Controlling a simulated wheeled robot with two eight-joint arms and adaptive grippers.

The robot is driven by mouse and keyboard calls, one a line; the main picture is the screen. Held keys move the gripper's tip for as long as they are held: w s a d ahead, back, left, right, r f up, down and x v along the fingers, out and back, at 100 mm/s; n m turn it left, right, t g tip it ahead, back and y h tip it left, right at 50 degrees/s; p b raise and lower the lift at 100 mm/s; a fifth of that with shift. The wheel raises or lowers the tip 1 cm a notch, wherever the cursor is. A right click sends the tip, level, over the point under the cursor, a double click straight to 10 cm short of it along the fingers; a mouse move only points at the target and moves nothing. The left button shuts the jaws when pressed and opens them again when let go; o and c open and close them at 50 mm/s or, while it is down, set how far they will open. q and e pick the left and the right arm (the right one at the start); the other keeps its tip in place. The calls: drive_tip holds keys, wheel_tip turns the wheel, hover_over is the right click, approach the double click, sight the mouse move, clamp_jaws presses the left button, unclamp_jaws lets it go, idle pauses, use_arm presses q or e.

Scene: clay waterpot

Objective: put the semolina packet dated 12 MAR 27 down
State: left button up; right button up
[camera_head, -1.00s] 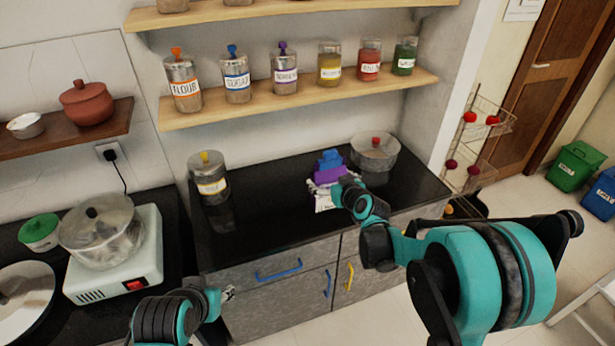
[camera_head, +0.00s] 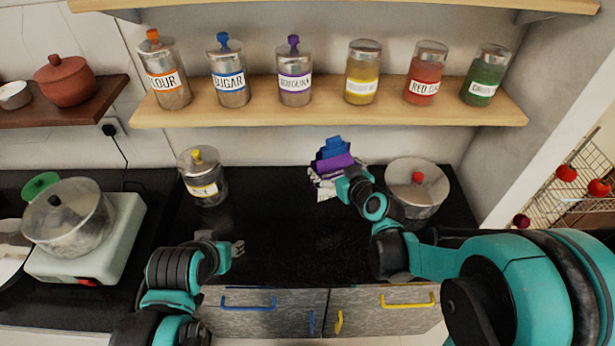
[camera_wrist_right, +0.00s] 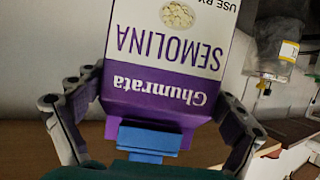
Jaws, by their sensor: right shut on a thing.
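The semolina packet (camera_head: 338,162) is purple and white with a blue clip-like piece at one end. My right gripper (camera_head: 327,176) is shut on it at the back of the black counter (camera_head: 285,225), left of a lidded pot. The right wrist view shows the packet (camera_wrist_right: 165,65) between the fingers, its print upside down. "SEMOLINA" and "USE BY" can be read; the date is cut off. I cannot tell whether the packet touches the counter. My left gripper (camera_head: 236,248) is over the counter's front left, with nothing seen in it; its opening is too small to judge.
The lidded pot (camera_head: 415,188) stands close right of the packet. A yellow-knobbed jar (camera_head: 203,178) stands at the back left. The shelf (camera_head: 330,112) with several jars runs above. The middle of the counter is clear. A hotplate (camera_head: 85,245) with a pot is at left.

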drive_tip(key=w+a+f+b, duration=0.6)
drive_tip(key=w+a+f, duration=0.1)
drive_tip(key=f, duration=0.3)
drive_tip(key=shift+x, duration=0.85)
drive_tip(key=shift+s, duration=0.1)
drive_tip(key=shift+f, duration=0.15)
drive_tip(key=o, duration=1.2)
drive_tip(key=shift+f, duration=0.15)
drive_tip(key=shift+o, duration=0.3)
